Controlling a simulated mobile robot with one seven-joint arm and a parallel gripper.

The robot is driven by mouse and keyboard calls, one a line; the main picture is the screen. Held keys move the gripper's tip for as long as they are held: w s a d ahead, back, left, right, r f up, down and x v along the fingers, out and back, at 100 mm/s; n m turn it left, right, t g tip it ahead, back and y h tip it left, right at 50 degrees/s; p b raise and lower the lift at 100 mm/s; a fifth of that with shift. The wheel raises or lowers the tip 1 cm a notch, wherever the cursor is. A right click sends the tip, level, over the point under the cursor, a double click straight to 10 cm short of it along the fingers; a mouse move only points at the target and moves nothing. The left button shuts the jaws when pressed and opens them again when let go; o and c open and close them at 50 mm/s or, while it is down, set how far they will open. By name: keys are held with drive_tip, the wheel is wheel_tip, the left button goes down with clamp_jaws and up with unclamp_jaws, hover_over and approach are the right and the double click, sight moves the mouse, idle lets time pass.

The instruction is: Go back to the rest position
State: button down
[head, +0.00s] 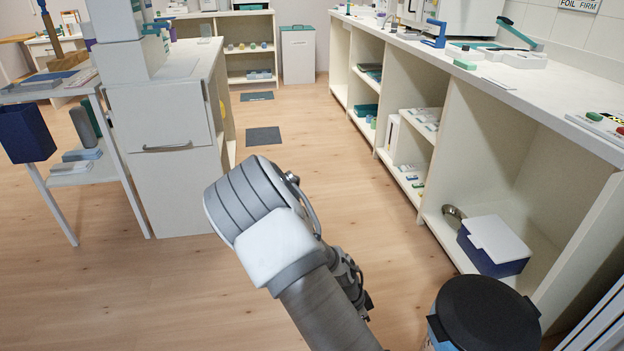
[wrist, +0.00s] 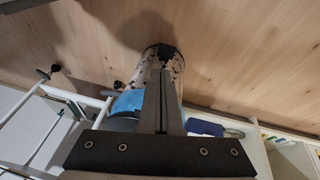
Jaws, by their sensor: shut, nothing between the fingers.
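My gripper (wrist: 166,62) shows in the wrist view, with its dark base across the bottom and its fingers together, pointing up the picture. It is shut and empty. The wooden floor (wrist: 225,45) fills the background behind the fingertips. A round speckled thing and a patch of blue (wrist: 127,102) show behind the fingers, partly hidden by them; I cannot tell exactly what they are. In the head view my grey arm is bent in the lower middle, and my gripper is out of sight.
A black-lidded bin (head: 486,312) stands at the lower right, close to my arm. Open white shelving (head: 451,150) under a counter runs along the right. A white cabinet (head: 165,185) and side table stand left. The floor (head: 300,130) between them is mostly clear.

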drive_tip(key=s+a+r+n+t+y, duration=0.1)
drive_tip(key=a+r+n+y, duration=0.15)
drive_tip(key=r, duration=0.95)
drive_tip(key=s+a+r+n+t+y, duration=0.1)
drive_tip(key=s+a+r+n+y, duration=0.2)
drive_tip(key=r, duration=0.9)
drive_tip(key=s+d+r+n+t+h, duration=0.1)
drive_tip(key=s+d+r+n, duration=0.15)
drive_tip(key=s+r, duration=0.2)
drive_tip(key=s+d+r+n+t, duration=0.2)
drive_tip(key=s+r+n, duration=0.15)
drive_tip(key=r, duration=0.25)
drive_tip(key=s+d+r+n+t+h, duration=0.1)
drive_tip(key=s+d+r+n, duration=0.15)
drive_tip(key=r, duration=0.35)
wheel_tip(320, 180, up, 28)
drive_tip(key=p, duration=2.8)
drive_tip(key=shift+s+a+n+p, duration=0.2)
drive_tip(key=shift+s+n+p, duration=0.1)
drive_tip(key=shift+f+y, duration=0.1)
drive_tip(key=shift+y, duration=0.15)
